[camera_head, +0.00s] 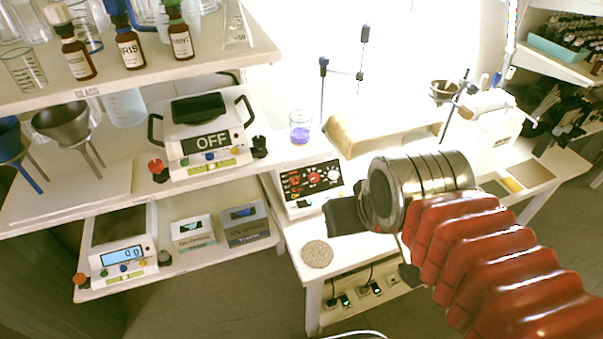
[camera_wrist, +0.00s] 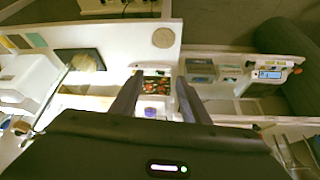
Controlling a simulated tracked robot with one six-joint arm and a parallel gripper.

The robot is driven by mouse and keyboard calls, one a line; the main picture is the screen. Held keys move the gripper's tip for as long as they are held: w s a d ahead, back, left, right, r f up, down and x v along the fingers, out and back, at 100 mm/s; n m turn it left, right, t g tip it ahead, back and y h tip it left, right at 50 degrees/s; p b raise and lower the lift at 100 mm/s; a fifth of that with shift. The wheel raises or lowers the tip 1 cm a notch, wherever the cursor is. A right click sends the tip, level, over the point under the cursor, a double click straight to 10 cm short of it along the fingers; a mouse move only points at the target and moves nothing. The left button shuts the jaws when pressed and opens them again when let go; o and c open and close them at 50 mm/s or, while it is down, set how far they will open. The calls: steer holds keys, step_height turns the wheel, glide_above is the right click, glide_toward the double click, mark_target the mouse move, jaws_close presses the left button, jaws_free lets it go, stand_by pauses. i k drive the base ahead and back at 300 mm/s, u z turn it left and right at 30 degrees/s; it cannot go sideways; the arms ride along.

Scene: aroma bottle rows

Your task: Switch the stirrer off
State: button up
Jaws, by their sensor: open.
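The stirrer (camera_head: 312,180) stands on the white bench in the middle of the head view. Its dark front panel has red lit marks and several knobs. A glass beaker (camera_head: 300,128) with purple liquid stands at its back. My gripper (camera_head: 338,215) is just in front of the panel's lower right in the head view and hides part of that corner. In the wrist view my gripper (camera_wrist: 158,77) is open and empty, its two fingers either side of the stirrer panel (camera_wrist: 156,84). The beaker (camera_wrist: 151,112) also shows between them. I cannot tell whether a finger touches the panel.
A white device with an OFF sign (camera_head: 212,141) stands left of the stirrer. A round cork mat (camera_head: 317,254) lies on the bench front. A stand with rods (camera_head: 323,85) and a tan block (camera_head: 375,130) are behind. Bottles (camera_head: 130,50) line the upper left shelf.

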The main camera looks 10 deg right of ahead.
mark_target(307, 202)
steer(key=k, duration=1.3)
steer(key=u, duration=0.65)
steer(key=i, duration=1.2)
steer(key=u, duration=0.25)
